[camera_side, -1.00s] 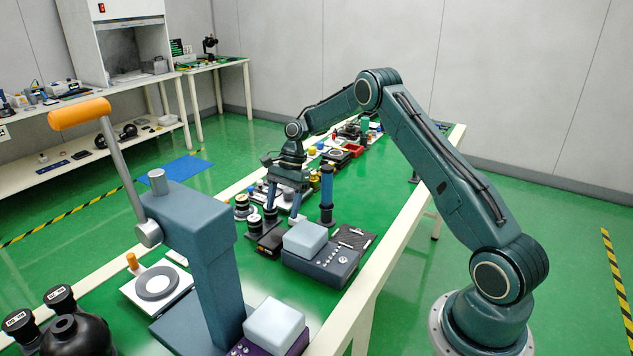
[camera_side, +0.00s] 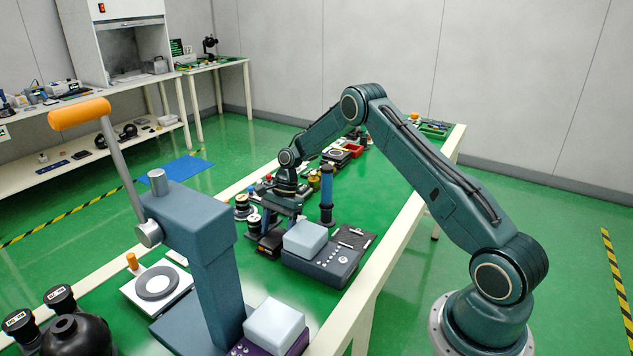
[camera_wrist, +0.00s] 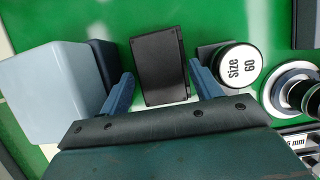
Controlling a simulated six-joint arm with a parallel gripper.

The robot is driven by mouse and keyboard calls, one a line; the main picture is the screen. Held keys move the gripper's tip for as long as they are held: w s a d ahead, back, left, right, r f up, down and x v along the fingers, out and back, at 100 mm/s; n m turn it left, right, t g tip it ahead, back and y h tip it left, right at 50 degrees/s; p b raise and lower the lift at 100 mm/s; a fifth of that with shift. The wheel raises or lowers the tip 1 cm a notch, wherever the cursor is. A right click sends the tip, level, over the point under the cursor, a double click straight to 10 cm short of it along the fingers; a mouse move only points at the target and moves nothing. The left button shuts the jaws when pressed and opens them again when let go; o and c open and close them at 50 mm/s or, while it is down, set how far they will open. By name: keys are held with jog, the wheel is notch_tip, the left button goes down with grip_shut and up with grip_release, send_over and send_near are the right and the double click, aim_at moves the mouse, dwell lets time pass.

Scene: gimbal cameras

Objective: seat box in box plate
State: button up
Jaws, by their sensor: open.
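A dark box (camera_wrist: 161,68) with a flat black top lies between my two fingers in the wrist view. I cannot pick out the box plate with certainty in either view.
A pale blue block (camera_wrist: 40,92) stands left of the fingers, on a dark instrument (camera_side: 322,262). A "size 60" cylinder (camera_wrist: 237,66) stands close to the right finger. A blue column (camera_side: 326,190) rises behind. A lever press (camera_side: 200,235) stands nearer the side camera.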

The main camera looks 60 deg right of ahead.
aim_at(276, 236)
jog(key=shift+a+f, duration=0.25)
jog(key=shift+f, duration=0.45)
jog(key=c, duration=0.9)
jog(key=shift+r, duration=0.1)
jog(key=shift+r, duration=4.95)
jog(key=shift+r, duration=0.1)
